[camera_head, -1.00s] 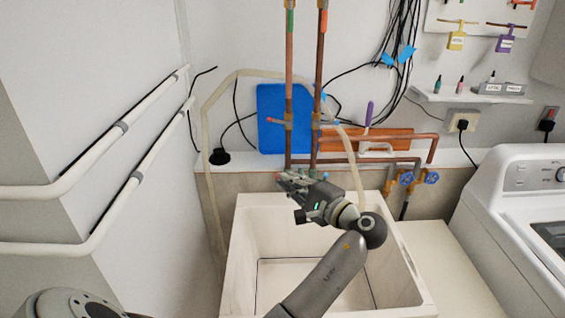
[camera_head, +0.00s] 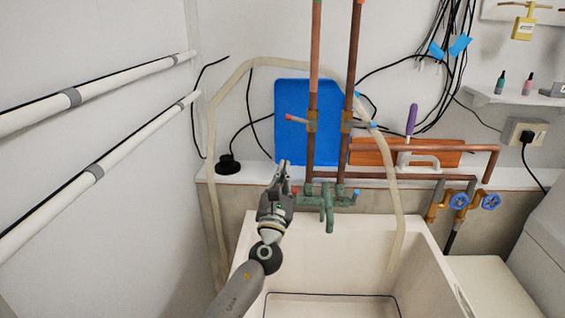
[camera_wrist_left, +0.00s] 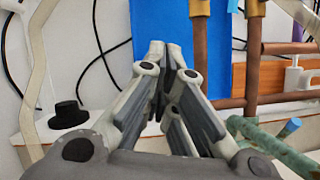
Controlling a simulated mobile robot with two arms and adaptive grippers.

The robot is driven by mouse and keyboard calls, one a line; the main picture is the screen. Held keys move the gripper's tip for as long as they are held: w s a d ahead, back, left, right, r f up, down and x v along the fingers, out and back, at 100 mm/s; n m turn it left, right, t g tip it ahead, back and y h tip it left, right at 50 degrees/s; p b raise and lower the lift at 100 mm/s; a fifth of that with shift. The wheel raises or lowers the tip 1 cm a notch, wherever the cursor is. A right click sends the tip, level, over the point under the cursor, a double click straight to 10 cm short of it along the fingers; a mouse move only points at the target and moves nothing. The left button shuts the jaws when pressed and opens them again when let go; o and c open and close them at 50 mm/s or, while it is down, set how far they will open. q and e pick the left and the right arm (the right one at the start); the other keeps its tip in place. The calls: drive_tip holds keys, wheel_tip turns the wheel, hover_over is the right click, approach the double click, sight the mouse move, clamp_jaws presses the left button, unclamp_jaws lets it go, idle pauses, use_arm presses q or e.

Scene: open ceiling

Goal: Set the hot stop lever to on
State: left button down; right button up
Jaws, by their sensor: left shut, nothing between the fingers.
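The hot stop lever, a small lever with a red tip (camera_head: 294,118), sticks out sideways to the left from a brass valve (camera_head: 312,122) on the left upright copper pipe. It lies across the pipe, in front of a blue board (camera_head: 290,95). My left gripper (camera_head: 284,163) is below and slightly left of the lever, apart from it, and points up towards the wall. Its fingers are shut and empty. In the left wrist view the fingertips (camera_wrist_left: 167,50) are together in front of the blue board. The lever's red tip cannot be made out there. My right gripper is not in view.
A blue-tipped lever (camera_head: 368,124) is on the right pipe. A greenish faucet (camera_head: 326,205) stands right of my left gripper, above a white sink (camera_head: 245,255). A pale hose (camera_head: 397,215) hangs into the sink. A black round object (camera_head: 228,165) sits on the ledge.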

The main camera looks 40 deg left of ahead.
sight(301, 120)
use_arm(q)
drive_tip(key=w+a+r+p, duration=0.2)
drive_tip(key=w+r+p, duration=0.1)
drive_tip(key=w+r, duration=0.4)
drive_tip(key=shift+r, duration=0.2)
drive_tip(key=shift+w, duration=0.1)
idle(0.5)
